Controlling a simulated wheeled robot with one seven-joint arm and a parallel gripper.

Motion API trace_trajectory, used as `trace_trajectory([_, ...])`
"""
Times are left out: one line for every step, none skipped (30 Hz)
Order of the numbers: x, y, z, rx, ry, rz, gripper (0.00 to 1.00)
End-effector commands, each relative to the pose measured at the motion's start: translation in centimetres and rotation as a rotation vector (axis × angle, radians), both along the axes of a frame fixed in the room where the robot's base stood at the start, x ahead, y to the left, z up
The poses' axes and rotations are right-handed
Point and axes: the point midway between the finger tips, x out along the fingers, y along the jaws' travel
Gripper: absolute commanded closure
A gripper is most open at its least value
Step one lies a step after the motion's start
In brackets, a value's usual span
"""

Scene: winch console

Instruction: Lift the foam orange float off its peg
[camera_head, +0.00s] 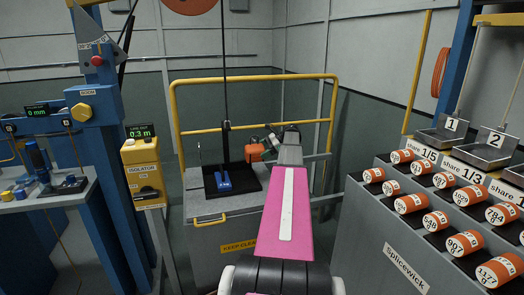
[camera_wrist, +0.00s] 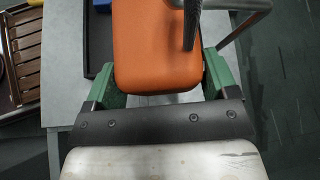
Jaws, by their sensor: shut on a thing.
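The foam orange float (camera_wrist: 155,48) fills the top middle of the wrist view, a rounded orange block. My gripper (camera_wrist: 160,85) is shut on it, with a green pad against each side. In the head view the float (camera_head: 254,153) shows small at the end of my pink arm, above the right part of the black tray. A dark grey rod (camera_wrist: 190,25) crosses the float's right part in the wrist view and joins a grey bent bar (camera_wrist: 237,5). It may be the peg. I cannot tell whether the float is still around it.
A dark vertical line rises from the tray. Orange numbered rolls (camera_head: 411,203) fill the rack at right. Blue machinery (camera_head: 95,120) stands at left.

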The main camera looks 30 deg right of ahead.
Motion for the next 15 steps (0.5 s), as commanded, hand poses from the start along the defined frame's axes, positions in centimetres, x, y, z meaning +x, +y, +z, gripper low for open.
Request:
trace_trajectory([-0.3,0.1,0.0,0.001,0.0,0.0,0.41])
trace_trajectory([-0.4,0.1,0.0,0.001,0.0,0.0,0.41])
trace_trajectory([-0.6,0.2,0.0,0.001,0.0,0.0,0.41])
trace_trajectory([-0.7,0.2,0.0,0.001,0.0,0.0,0.41])
trace_trajectory([-0.9,0.2,0.0,0.001,0.0,0.0,0.41])
trace_trajectory([-1.0,0.3,0.0,0.001,0.0,0.0,0.41])
trace_trajectory([-1.1,0.3,0.0,0.001,0.0,0.0,0.41])
trace_trajectory([-1.3,0.3,0.0,0.001,0.0,0.0,0.41])
trace_trajectory([-1.4,0.4,0.0,0.001,0.0,0.0,0.41])
trace_trajectory([-1.6,0.4,0.0,0.001,0.0,0.0,0.41])
trace_trajectory([-1.7,0.4,0.0,0.001,0.0,0.0,0.41])
trace_trajectory([-1.8,0.5,0.0,0.001,0.0,0.0,0.41])
trace_trajectory([-2.0,0.5,0.0,0.001,0.0,0.0,0.41])
trace_trajectory([-2.1,0.5,0.0,0.001,0.0,0.0,0.41])
trace_trajectory([-2.3,0.6,0.0,0.001,0.0,0.0,0.41])
